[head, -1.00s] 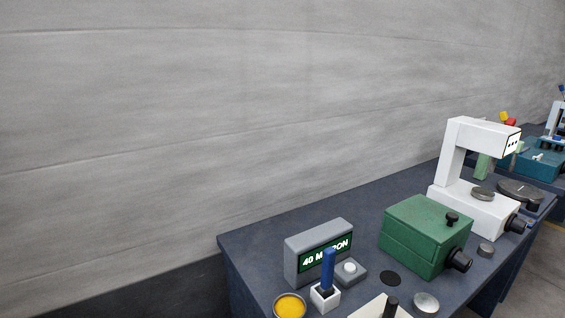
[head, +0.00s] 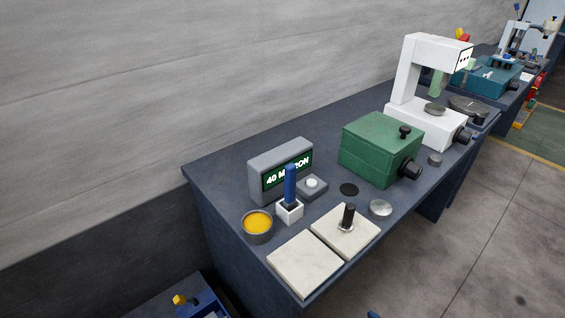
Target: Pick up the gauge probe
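The gauge probe appears to be the blue upright stick (head: 290,186) with a dark lower end. It stands in a small white block holder (head: 289,210) on the dark bench, in front of a grey display box (head: 266,166) reading "40 MICRON", which it partly covers. Its lower tip is hidden inside the holder. Neither of my grippers can be made out in the head view, and nothing touches the stick.
A grey dish of yellow material (head: 257,225) stands left of the holder. Two pale plates (head: 305,264) lie in front, one bearing a black-handled piece (head: 347,216). A green box (head: 381,149) and white microscope-like stand (head: 424,115) are further right.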

